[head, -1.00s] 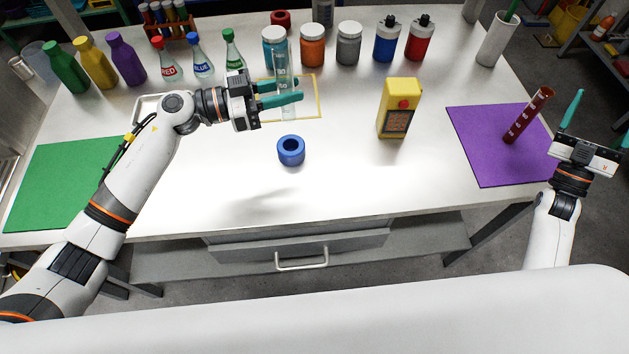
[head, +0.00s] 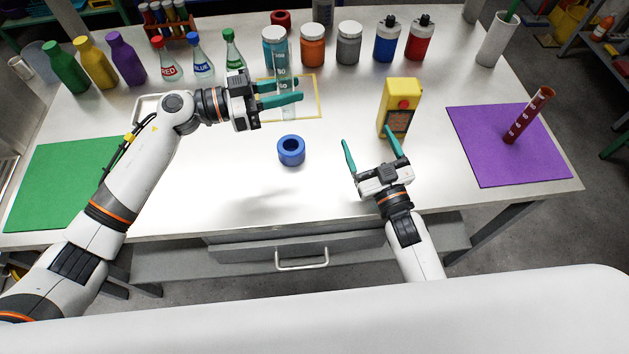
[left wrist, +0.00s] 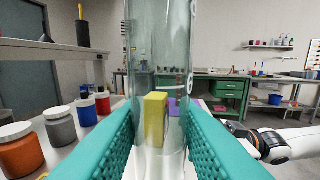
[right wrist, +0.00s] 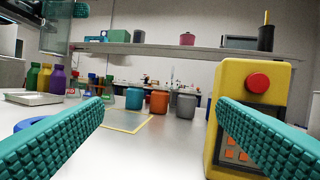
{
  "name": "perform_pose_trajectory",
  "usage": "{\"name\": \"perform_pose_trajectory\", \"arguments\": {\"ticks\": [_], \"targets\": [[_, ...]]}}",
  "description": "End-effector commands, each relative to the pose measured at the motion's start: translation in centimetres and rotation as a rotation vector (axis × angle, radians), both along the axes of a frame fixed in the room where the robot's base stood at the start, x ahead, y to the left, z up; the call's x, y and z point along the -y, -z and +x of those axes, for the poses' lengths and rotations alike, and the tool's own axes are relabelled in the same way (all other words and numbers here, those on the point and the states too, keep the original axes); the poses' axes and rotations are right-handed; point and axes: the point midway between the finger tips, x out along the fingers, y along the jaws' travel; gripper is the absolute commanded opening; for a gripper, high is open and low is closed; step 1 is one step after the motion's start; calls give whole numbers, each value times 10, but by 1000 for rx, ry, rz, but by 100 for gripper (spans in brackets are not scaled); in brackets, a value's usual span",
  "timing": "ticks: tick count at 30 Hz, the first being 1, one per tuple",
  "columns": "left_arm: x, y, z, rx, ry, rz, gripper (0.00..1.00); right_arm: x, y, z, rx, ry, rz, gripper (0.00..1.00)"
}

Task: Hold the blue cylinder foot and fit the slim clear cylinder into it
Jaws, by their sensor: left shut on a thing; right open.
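The blue cylinder foot (head: 291,151) stands on the white table in front of my left gripper, its round opening facing up. Part of it shows at the left edge of the right wrist view (right wrist: 36,123). The slim clear cylinder (left wrist: 160,60) is upright between the teal fingers of my left gripper (head: 281,94), which is shut on it; in the head view it stands above and behind the foot, apart from it. My right gripper (head: 369,148) is open and empty, to the right of the foot, with its fingers pointing away from me.
A yellow box with a red button (head: 399,107) stands just beyond my right gripper. A purple mat (head: 480,150) with a dark red cylinder (head: 528,115) lies at right, a green mat (head: 65,180) at left. Bottles and jars line the back. The table around the foot is clear.

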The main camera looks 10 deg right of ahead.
Motion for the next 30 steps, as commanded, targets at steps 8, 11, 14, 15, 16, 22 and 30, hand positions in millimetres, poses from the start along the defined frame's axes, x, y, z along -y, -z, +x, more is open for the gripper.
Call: {"name": "perform_pose_trajectory", "arguments": {"ticks": [8, 11, 14, 15, 16, 22, 30], "targets": [[0, 0, 0, 0, 0, -1, 4, -99, 39, -43, -187, -134, 48, 81], [0, 0, 0, 0, 0, 0, 4, -114, 43, -51, -213, -153, 57, 81], [0, 0, 0, 0, 0, 0, 4, -122, 44, -51, -225, -161, 58, 81], [0, 0, 0, 0, 0, 0, 4, -124, 45, -49, -226, -162, 58, 81], [0, 0, 0, 0, 0, -1, 4, -125, 45, -46, -226, -162, 59, 81], [0, 0, 0, 0, 0, -1, 4, -136, 44, -15, -223, -161, 57, 81], [0, 0, 0, 0, 0, -1, 4, -155, 44, 31, -223, -162, 58, 81]]}}
